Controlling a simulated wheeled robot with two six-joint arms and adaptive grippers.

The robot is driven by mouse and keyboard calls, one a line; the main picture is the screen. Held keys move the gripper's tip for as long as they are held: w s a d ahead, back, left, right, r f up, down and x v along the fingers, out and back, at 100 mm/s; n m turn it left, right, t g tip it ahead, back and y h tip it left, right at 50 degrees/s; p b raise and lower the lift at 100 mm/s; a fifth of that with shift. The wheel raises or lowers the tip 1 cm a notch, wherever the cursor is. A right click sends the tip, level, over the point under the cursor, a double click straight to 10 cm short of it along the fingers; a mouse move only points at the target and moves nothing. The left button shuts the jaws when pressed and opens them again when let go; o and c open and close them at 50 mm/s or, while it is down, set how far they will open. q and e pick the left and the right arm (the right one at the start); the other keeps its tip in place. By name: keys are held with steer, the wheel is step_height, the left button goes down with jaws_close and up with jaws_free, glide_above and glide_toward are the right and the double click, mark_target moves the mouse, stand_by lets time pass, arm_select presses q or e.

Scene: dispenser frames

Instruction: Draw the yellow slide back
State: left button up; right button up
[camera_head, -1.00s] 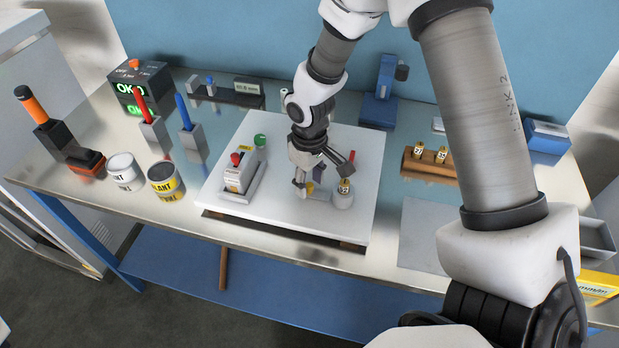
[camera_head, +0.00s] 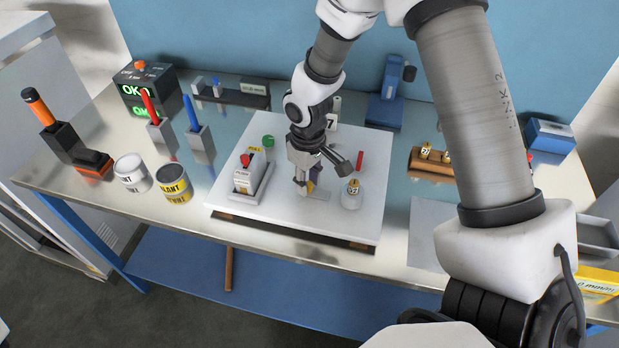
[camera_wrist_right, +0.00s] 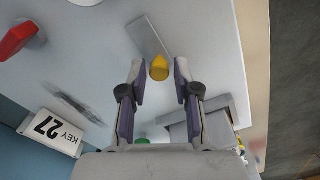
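The yellow slide shows as a rounded yellow knob (camera_wrist_right: 160,68) beside a flat grey strip (camera_wrist_right: 149,38) in the right wrist view. In the head view only a small yellow patch (camera_head: 311,187) of it shows below my right gripper (camera_head: 312,181). That gripper (camera_wrist_right: 159,72) points down with its two fingers apart, one on each side of the knob. Small gaps seem to remain between fingers and knob; contact is hard to tell. My left gripper is in neither view.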

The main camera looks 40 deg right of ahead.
steer(key=shift+w+a, duration=0.15)
steer(key=shift+a, duration=0.1)
step_height(320, 180, up, 12)
stand_by(0.4)
stand_by(0.3)
